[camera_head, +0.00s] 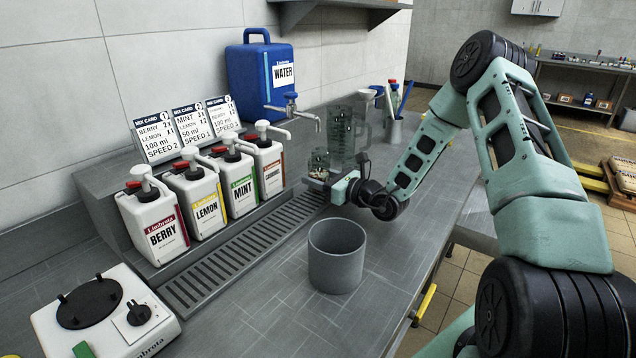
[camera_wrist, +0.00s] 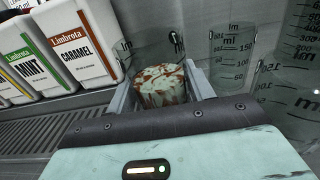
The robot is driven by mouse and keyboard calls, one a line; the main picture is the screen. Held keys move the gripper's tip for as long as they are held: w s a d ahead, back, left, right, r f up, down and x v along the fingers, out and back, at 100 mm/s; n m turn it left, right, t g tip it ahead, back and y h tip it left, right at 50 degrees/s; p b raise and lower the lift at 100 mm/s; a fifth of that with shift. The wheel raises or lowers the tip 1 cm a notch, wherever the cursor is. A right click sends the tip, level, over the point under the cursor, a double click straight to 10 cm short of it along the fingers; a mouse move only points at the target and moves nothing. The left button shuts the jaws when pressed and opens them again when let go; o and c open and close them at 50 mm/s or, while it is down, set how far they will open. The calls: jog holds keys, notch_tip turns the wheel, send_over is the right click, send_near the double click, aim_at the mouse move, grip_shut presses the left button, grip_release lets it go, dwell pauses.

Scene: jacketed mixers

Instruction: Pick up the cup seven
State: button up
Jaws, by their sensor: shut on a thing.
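My gripper (camera_head: 322,180) is at the far part of the counter, in front of the caramel bottle and the clear vessels. In the wrist view my gripper (camera_wrist: 160,92) has a finger on each side of a small clear cup (camera_wrist: 160,84) and is shut on it. The cup holds or bears pale mint and brown speckled matter. The cup also shows small in the head view (camera_head: 319,160), upright beside the jug. I cannot read a number on it, and its base is hidden by my gripper. I cannot tell whether it touches the counter.
Clear graduated beakers (camera_wrist: 232,58) and a clear jug (camera_head: 345,135) stand close by. Berry (camera_head: 155,220), lemon (camera_head: 200,200), mint (camera_head: 238,185) and caramel (camera_head: 268,168) bottles line the drip grate (camera_head: 235,255). A grey pot (camera_head: 336,256) stands nearer. A blue water canister (camera_head: 262,80) is behind.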

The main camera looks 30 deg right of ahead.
aim_at(321, 159)
jog(key=r, duration=0.5)
jog(key=shift+s+d+r, duration=0.15)
jog(key=shift+s+r, duration=0.1)
jog(key=shift+s, duration=0.05)
jog(key=b+v, duration=0.1)
jog(key=v, duration=1.8)
jog(key=shift+r, duration=0.1)
